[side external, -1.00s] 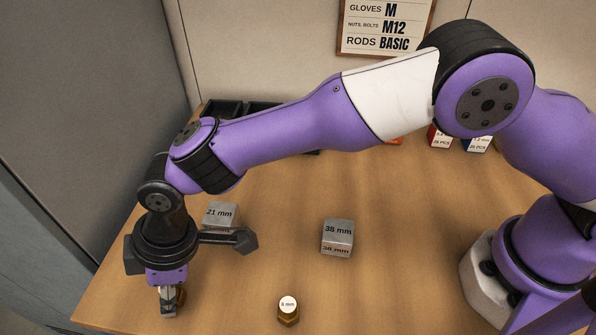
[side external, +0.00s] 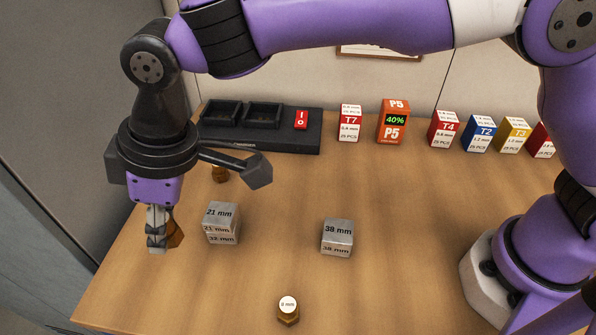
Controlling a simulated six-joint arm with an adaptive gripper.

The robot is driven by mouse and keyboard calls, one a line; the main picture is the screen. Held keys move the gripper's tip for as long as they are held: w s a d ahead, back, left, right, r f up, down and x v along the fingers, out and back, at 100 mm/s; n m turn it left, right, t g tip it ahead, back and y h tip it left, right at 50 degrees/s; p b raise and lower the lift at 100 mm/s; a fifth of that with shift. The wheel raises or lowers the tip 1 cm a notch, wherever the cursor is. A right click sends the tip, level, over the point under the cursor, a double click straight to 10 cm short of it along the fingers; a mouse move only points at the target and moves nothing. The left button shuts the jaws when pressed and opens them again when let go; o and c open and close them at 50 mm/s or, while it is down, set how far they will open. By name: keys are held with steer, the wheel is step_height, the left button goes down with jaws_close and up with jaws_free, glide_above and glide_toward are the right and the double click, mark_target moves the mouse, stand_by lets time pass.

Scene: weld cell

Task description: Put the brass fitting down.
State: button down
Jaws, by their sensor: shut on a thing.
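My gripper (side external: 157,240) is at the left of the table, fingers pointing down. It is shut on a brass fitting (side external: 175,235), which shows as a tilted brown-gold piece at the right of the fingers; the fingers hide the rest of it. The gripper looks to be above the table, but the exact height is hard to tell. A second brass fitting (side external: 288,312) with a white "8 mm" top stands upright at the front. A third brass piece (side external: 220,174) stands farther back, partly hidden by my arm.
Steel blocks marked 21 mm (side external: 222,224) and 38 mm (side external: 337,238) sit on the wooden table (side external: 400,270). A black two-compartment unit with a red switch (side external: 301,119) is at the back. Several coloured boxes line the back, including orange P5 (side external: 393,122). The table's centre right is clear.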

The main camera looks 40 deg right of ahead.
steer(key=w+d+r+m+t+h, duration=0.1)
steer(key=d+r+m+t+h, duration=0.1)
steer(key=d+m, duration=0.85)
steer(key=m+h, duration=0.2)
steer(key=m, duration=0.4)
glide_above(365, 158)
steer(key=s, duration=0.1)
steer(key=shift+g, duration=0.3)
steer(key=f, duration=0.8)
steer(key=shift+s+a+f, duration=0.15)
steer(key=shift+a, duration=0.2)
steer(key=shift+d+f, duration=0.15)
steer(key=shift+d, duration=0.05)
steer(key=shift+f, duration=2)
steer(key=shift+f, duration=0.1)
steer(key=c, duration=0.5)
jaws_free()
steer(key=shift+c, duration=0.2)
